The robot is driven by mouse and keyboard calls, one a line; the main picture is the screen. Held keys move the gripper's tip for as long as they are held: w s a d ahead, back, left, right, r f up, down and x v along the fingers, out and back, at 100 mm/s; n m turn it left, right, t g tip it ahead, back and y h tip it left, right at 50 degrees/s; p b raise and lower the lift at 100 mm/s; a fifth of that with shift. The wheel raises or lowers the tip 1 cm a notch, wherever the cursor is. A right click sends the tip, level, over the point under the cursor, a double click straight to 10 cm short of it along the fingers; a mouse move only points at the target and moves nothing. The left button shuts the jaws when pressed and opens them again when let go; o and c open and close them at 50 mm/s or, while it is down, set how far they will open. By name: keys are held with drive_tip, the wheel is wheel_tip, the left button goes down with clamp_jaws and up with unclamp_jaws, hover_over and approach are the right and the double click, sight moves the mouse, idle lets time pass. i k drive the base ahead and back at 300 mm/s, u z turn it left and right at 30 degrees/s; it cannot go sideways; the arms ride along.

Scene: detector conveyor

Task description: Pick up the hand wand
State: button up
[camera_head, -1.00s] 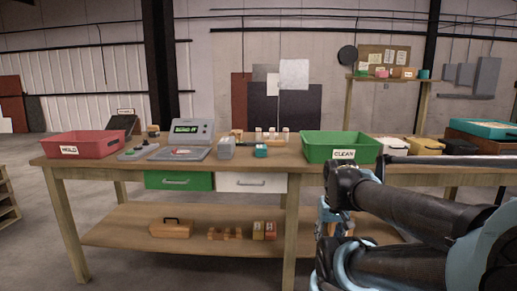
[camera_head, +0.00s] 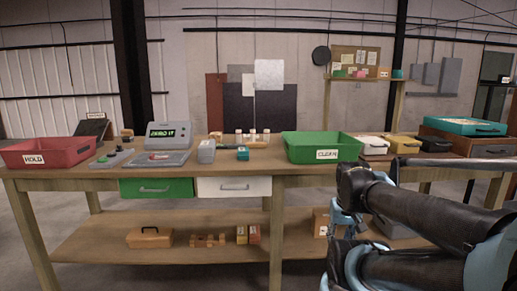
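I cannot pick out the hand wand for certain. A small grey device with dark parts (camera_head: 111,158) lies on the left of the bench, beside the red HOLD bin; it is too small to tell whether it is the wand. My dark arm with pale blue joints fills the lower right of the view, in front of the bench. My gripper's fingers cannot be made out, and no thing is seen held.
The wooden bench (camera_head: 280,168) carries a red HOLD bin (camera_head: 50,152), a grey detector unit with a green display (camera_head: 166,135), a green CLEAN bin (camera_head: 323,148) and a teal case (camera_head: 465,125) at right. Boxes lie on the lower shelf (camera_head: 110,242).

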sight(253, 144)
drive_tip(key=z, duration=2.55)
drive_tip(key=k, duration=1.4)
drive_tip(key=u, duration=1.8)
drive_tip(key=i, duration=0.75)
drive_tip(key=u, duration=0.05)
